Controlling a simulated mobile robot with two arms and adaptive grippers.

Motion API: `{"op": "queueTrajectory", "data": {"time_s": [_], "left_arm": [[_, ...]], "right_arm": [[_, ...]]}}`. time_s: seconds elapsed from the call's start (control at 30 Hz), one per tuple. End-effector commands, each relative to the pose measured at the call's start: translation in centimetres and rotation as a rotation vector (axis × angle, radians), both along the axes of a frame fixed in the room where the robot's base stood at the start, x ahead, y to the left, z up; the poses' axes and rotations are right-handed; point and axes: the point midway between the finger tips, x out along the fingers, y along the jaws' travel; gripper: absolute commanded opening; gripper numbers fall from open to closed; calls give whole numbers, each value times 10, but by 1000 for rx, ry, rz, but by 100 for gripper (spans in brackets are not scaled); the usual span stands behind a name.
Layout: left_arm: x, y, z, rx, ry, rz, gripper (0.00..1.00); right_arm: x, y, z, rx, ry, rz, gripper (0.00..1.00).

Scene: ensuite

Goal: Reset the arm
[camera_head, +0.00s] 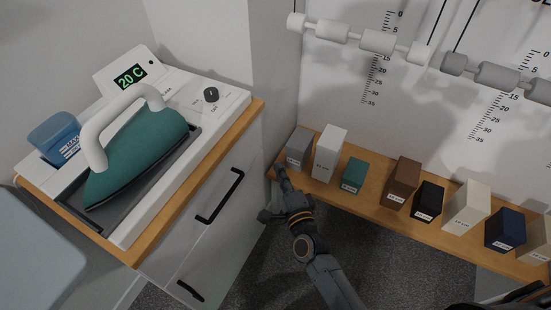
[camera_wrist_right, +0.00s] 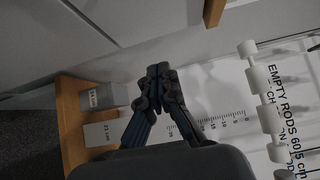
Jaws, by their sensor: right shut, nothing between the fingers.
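My right gripper (camera_head: 282,180) is in the lower middle of the head view, close to the left end of the wooden shelf. Its fingers are together and hold nothing. In the right wrist view the same gripper (camera_wrist_right: 157,75) points up the picture with its fingertips meeting. A grey block (camera_head: 298,147) and a tall white block (camera_head: 329,154) stand just beyond it on the shelf. The grey block also shows in the wrist view (camera_wrist_right: 105,97), left of the fingers and apart from them. My left gripper is not in view.
A teal iron (camera_head: 140,155) rests on a station on a wooden-topped cabinet (camera_head: 215,175) at left, with a blue water container (camera_head: 58,135). Several blocks line the shelf (camera_head: 375,210) at right. White rods (camera_head: 340,32) hang above. Grey floor (camera_head: 385,265) lies open below.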

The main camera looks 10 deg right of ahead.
Motion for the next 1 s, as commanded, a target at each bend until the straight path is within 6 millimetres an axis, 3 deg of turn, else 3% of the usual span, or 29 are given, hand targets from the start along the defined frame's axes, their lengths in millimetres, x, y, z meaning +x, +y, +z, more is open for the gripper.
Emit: {"op": "queueTrajectory", "data": {"time_s": [0.13,0.4,0.47,0.53,0.67,0.77,0.9,1.0], "left_arm": [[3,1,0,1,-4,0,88],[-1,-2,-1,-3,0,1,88],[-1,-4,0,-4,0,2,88],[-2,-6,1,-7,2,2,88],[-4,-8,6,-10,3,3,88],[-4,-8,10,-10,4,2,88],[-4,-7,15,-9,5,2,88],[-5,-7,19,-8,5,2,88]], "right_arm": [[-17,-3,-1,-1,1,0,0],[-23,-4,-1,-3,2,1,0],[-24,-4,-8,-23,15,5,0],[-28,-3,-28,-82,50,18,0],[-50,-4,-98,-294,177,82,0],[-82,-11,-167,-505,300,169,0],[-144,-28,-254,-783,464,328,0],[-197,-47,-307,-959,574,464,0]]}}
